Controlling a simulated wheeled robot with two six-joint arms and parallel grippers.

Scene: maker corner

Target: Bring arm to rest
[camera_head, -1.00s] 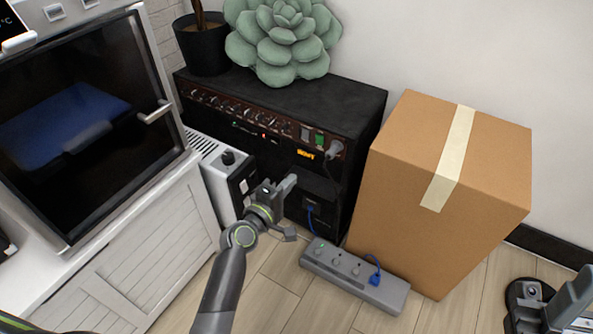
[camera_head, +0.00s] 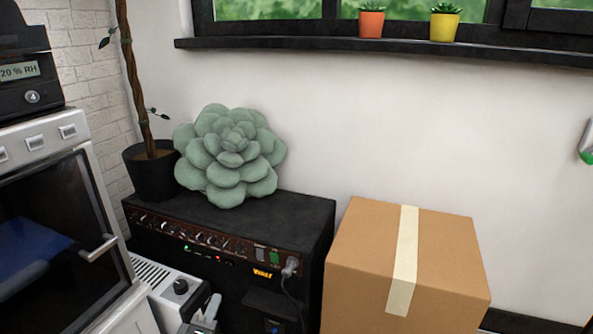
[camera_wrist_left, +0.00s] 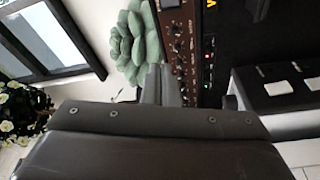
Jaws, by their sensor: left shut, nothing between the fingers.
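My left gripper (camera_head: 209,312) shows at the bottom edge of the head view, in front of the black amplifier (camera_head: 228,240). Only its tips and a bit of the wrist are in the picture; the rest of the arm is cut off below. In the left wrist view the gripper's grey fingers (camera_wrist_left: 160,86) are together with nothing between them, and the amplifier's knob panel (camera_wrist_left: 178,40) lies beyond them. My right gripper is not in view.
A cardboard box (camera_head: 370,260) stands right of the amplifier. A green succulent cushion (camera_head: 230,155) and a potted plant (camera_head: 152,172) are on the amplifier's top. A white unit (camera_head: 168,290) and an oven-like cabinet (camera_head: 50,220) stand left. A window sill (camera_head: 300,44) runs above.

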